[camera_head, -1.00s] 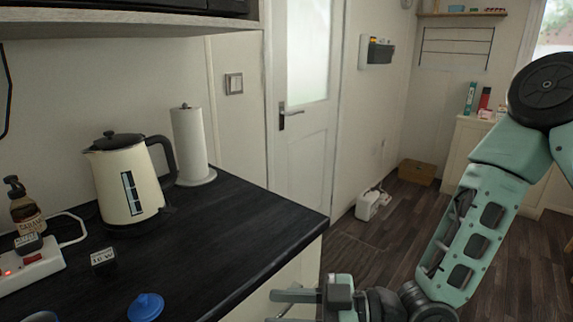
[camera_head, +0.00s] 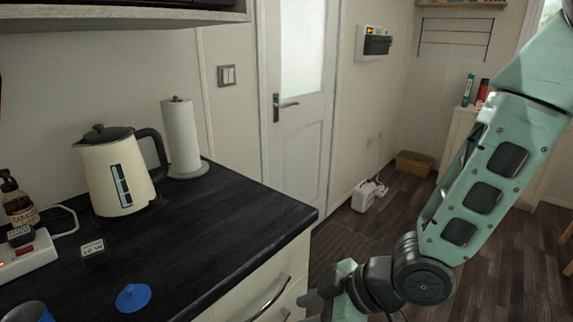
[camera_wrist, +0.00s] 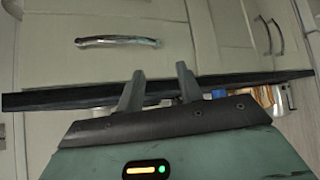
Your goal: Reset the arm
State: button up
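My arm comes down from the upper right in the head view and bends at a dark joint low in the picture. My gripper (camera_head: 312,300) is at the bottom, beside the front of the counter's drawers and partly cut off by the frame edge. In the wrist view my gripper (camera_wrist: 160,74) shows two grey fingers standing apart with nothing between them. A cream drawer front with a metal handle (camera_wrist: 118,41) lies beyond the fingertips.
A drawer handle (camera_head: 268,296) sticks out near my gripper. Open floor (camera_head: 340,245) lies right of the counter.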

jog(key=s+d+r+m+g+h+p, duration=0.1)
jog(key=s+d+r+m+g+h, duration=0.1)
jog(key=s+d+r+m+h, duration=0.5)
jog(key=s+d+r+h, duration=0.1)
jog(key=s+d+r, duration=0.2)
jog(key=s+r, duration=0.1)
jog(key=shift+s+d+m, duration=0.3)
jog(key=shift+s+m, duration=0.1)
jog(key=shift+s, duration=0.35)
